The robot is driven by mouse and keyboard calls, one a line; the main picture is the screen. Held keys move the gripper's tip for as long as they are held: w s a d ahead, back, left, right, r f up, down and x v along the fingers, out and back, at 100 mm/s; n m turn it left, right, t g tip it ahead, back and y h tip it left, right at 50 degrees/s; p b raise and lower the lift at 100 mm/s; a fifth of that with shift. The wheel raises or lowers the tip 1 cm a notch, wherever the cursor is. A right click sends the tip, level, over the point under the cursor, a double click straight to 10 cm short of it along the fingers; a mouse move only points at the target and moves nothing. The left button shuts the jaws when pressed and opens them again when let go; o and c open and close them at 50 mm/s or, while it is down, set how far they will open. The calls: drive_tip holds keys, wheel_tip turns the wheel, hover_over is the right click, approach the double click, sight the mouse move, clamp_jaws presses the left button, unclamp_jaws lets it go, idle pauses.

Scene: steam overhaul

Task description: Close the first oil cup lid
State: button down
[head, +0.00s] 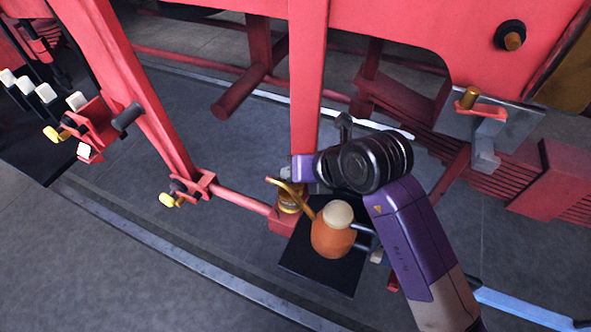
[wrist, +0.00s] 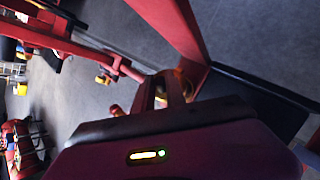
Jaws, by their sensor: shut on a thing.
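The brass oil cup (head: 290,203) sits on a red block at the end of the red rod, beside the foot of the red upright. It shows small and partly covered in the wrist view (wrist: 160,93). My gripper (head: 308,187) is at the top of this cup, coming in from the upper right. It appears shut on the cup's lid, but its fingertips and the lid are mostly hidden, so the lid's angle cannot be told. In the wrist view my purple hand fills the bottom and covers the grip.
An orange oil can (head: 333,238) with a cream knob and a curved brass spout stands close beside the cup, over a black plate (head: 300,262). The red rod (head: 242,201) runs left from the cup. Red beams stand behind. Grey floor at lower left is clear.

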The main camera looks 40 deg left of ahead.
drive_tip(key=c, duration=1.4)
unclamp_jaws()
drive_tip(key=shift+b+v, duration=0.7)
drive_tip(key=shift+v, duration=3.2)
